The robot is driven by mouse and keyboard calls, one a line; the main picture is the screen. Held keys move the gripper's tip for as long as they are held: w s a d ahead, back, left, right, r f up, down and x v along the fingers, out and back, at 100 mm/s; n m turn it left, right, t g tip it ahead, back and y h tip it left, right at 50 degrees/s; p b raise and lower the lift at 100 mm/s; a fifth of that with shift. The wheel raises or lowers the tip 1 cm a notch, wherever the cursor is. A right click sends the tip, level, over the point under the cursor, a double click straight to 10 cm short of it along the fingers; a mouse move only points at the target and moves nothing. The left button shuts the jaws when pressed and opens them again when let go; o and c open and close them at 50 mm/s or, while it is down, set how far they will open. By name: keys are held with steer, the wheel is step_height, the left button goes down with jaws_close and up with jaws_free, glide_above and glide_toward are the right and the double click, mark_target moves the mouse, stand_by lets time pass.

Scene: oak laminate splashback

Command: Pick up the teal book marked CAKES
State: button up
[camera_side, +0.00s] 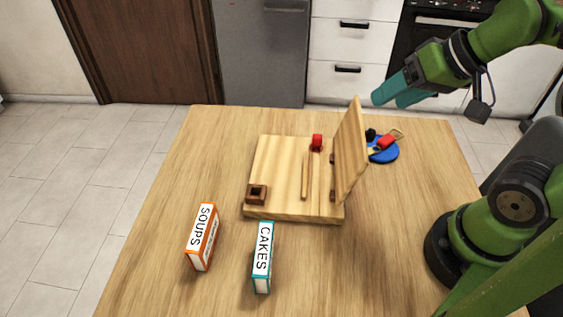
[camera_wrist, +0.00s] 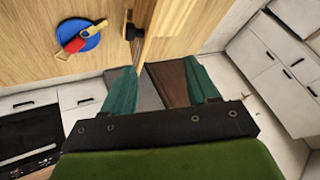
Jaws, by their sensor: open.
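The teal book marked CAKES (camera_side: 263,258) stands upright near the table's front edge in the side view, its white labelled spine facing up and toward the camera. It does not show in the wrist view. My gripper (camera_side: 392,94) is above the back right part of the table, far from the book. In the wrist view my gripper (camera_wrist: 163,88) has its two teal fingers spread apart with nothing between them.
An orange book marked SOUPS (camera_side: 202,237) stands left of the teal one. The table's left side is clear.

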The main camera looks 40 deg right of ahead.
steer(key=w+a+f+n+g+y, duration=0.1)
steer(key=w+a+f+n+g, duration=0.15)
steer(key=a, duration=0.65)
steer(key=m+g+h, duration=0.2)
steer(key=m+g, duration=0.1)
steer(key=g, duration=0.2)
glide_above(263, 247)
step_height(263, 247, down, 4)
steer(key=m+h, duration=0.1)
steer(key=m, duration=0.3)
steer(key=f, duration=1)
steer(key=shift+w+f, duration=0.25)
steer(key=shift+w, duration=0.05)
steer(key=shift+s+f, duration=0.15)
steer(key=shift+f, duration=1.2)
steer(key=shift+s+f, duration=0.15)
steer(key=shift+f, duration=1.15)
jaws_close()
